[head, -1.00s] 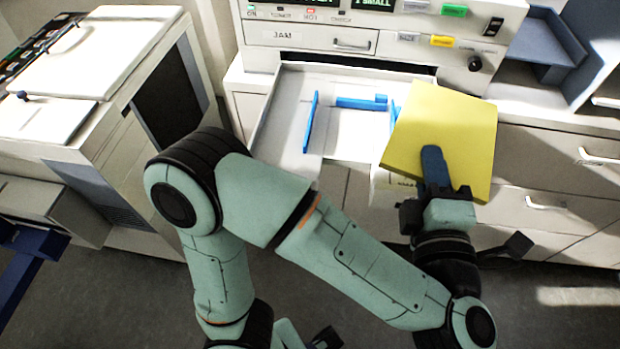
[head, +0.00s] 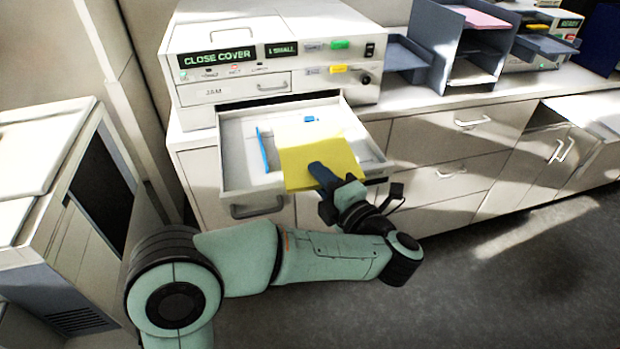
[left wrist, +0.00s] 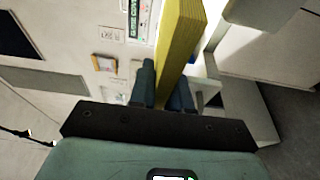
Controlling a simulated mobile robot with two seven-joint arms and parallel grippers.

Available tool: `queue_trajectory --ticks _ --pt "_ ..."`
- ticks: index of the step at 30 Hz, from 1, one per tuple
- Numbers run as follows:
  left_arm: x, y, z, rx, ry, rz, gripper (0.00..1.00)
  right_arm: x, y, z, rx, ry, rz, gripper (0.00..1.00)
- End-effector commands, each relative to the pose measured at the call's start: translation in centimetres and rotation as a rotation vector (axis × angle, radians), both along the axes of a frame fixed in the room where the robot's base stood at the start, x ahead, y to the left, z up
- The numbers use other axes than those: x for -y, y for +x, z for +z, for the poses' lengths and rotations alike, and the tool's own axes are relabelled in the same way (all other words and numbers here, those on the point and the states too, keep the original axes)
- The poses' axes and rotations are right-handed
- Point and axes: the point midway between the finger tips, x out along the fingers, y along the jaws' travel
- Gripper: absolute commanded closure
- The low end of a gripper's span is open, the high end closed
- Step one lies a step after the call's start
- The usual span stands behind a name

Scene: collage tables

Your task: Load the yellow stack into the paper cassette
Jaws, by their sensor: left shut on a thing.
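The yellow stack (head: 318,165) is held flat over the front right part of the open paper cassette (head: 238,150), a white drawer pulled out of the printer. My left gripper (head: 322,175) is shut on the stack's near edge. The left wrist view shows the stack (left wrist: 178,50) edge-on between the two fingers (left wrist: 163,88). Blue guides show inside the cassette, one long one (head: 263,150) at the left and a small one (head: 309,119) at the back. The stack hides the cassette's right front part. My right gripper is not in view.
The printer (head: 275,45) stands on a white cabinet, its display reading "CLOSE COVER" and "1 SMALL". A grey paper sorter (head: 470,45) stands to its right. A large white machine (head: 40,170) stands at the left. The floor (head: 480,280) at the right is clear.

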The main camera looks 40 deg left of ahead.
Motion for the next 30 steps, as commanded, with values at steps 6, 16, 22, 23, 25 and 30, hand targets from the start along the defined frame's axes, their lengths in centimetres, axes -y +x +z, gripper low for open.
queue_trajectory --ticks 6,16,22,23,25,30 --pt "-3.2 1.6 -1.4 0.008 0.018 0.063 1.0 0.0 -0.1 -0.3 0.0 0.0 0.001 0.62" --pt "-5.3 3.2 -2.9 0.007 0.019 0.065 1.0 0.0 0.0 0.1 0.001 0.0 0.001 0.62" --pt "-6.9 4.6 -4.0 0.008 0.018 0.063 1.0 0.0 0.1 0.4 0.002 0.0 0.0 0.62" --pt "-7.2 4.7 -4.2 0.008 0.018 0.064 1.0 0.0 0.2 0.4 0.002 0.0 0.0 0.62" --pt "-7.7 5.2 -4.7 0.005 0.018 0.064 1.0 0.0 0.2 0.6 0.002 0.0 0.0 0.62" --pt "-7.7 5.2 -6.7 0.007 0.017 0.061 1.0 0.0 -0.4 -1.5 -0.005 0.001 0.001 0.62"
